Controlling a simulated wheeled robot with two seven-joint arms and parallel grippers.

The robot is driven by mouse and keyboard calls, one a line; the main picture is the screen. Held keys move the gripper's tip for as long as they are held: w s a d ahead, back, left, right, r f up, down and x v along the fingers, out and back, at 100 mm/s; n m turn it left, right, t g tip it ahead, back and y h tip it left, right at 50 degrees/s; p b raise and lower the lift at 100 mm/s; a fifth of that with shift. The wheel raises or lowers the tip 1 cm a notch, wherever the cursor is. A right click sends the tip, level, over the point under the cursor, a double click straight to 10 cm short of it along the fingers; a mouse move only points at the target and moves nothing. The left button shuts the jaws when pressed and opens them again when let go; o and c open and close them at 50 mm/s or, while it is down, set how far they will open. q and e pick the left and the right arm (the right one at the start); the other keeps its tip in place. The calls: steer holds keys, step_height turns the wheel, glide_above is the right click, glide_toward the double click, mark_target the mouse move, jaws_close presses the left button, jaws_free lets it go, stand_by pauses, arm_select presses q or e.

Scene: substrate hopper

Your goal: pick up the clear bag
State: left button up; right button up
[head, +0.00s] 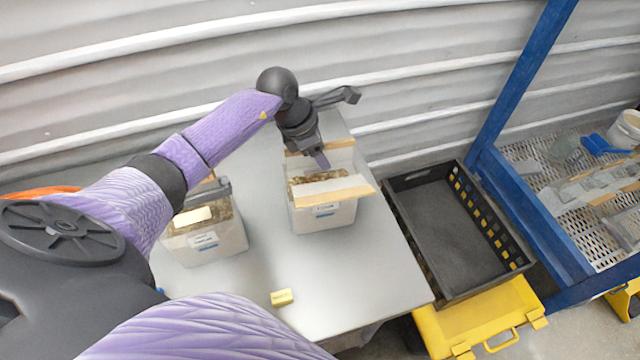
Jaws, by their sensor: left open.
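My left gripper (318,158) is open and points down at the open top of the right-hand pale box (325,216) on the grey table. The box has raised tan-and-white flaps and brown, crumbly contents. The gripper hides part of its opening, and I cannot tell whether a finger touches anything. A second pale box (207,246) with similar contents stands to the left, partly behind my left arm. No clear bag shows plainly on the table. See-through, crumpled material (598,186) lies on the mesh at the right, too small to identify surely. My right gripper is out of view.
A blue frame (520,80) bounds the mesh area. A small yellow block (281,297) lies near the table's front. The front right of the tabletop is clear.

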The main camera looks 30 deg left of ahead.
arm_select(q)
jaws_close()
stand_by(1.5)
